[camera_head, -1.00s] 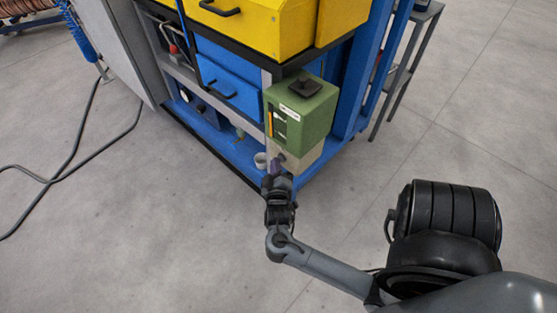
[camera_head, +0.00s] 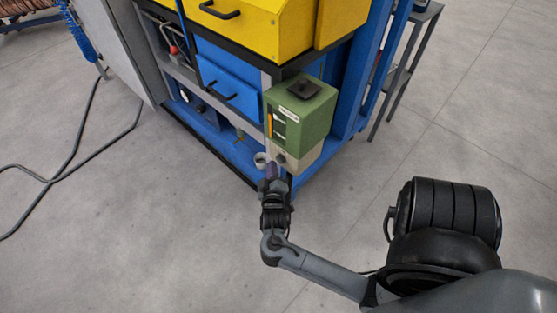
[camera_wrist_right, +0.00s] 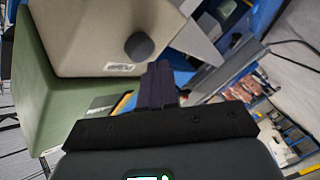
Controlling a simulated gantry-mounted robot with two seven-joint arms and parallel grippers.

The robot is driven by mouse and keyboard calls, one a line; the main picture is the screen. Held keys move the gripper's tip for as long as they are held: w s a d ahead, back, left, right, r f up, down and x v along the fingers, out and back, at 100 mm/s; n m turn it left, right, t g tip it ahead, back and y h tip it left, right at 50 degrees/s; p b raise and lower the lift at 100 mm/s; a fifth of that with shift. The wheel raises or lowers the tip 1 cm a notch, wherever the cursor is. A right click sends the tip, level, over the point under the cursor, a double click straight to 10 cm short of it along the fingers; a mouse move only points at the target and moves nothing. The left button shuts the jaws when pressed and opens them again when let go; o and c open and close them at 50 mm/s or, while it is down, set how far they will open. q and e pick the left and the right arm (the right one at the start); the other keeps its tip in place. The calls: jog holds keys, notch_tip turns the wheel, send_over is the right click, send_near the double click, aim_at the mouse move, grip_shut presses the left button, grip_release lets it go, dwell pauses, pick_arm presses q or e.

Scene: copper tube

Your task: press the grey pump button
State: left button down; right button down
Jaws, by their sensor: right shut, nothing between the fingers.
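The green pump box (camera_head: 300,113) with its beige lower part (camera_head: 305,158) is mounted at the corner of the blue machine. The round dark grey button (camera_head: 280,158) sits on the beige part. In the right wrist view the button (camera_wrist_right: 139,46) stands out from the beige face (camera_wrist_right: 85,35), with the green housing (camera_wrist_right: 40,95) at the left. My right gripper (camera_head: 271,169) is shut and empty, just below and left of the button in the head view. In the wrist view its fingertips (camera_wrist_right: 159,72) lie right of and below the button, with a small gap showing. My left gripper is not in view.
The blue machine frame (camera_head: 225,150) with yellow covers (camera_head: 262,28) rises behind the pump. A grey stand (camera_head: 408,70) is at the right. The floor in front is clear.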

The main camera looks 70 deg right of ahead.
jog(key=shift+a, duration=0.15)
jog(key=shift+w+a+p, duration=0.25)
jog(key=shift+w+a, duration=0.05)
jog(key=shift+a, duration=0.45)
jog(key=shift+w+a+p, duration=0.3)
jog(key=shift+a, duration=0.4)
jog(key=shift+w+a+p, duration=0.25)
jog(key=shift+w+a, duration=0.05)
jog(key=shift+a, duration=0.45)
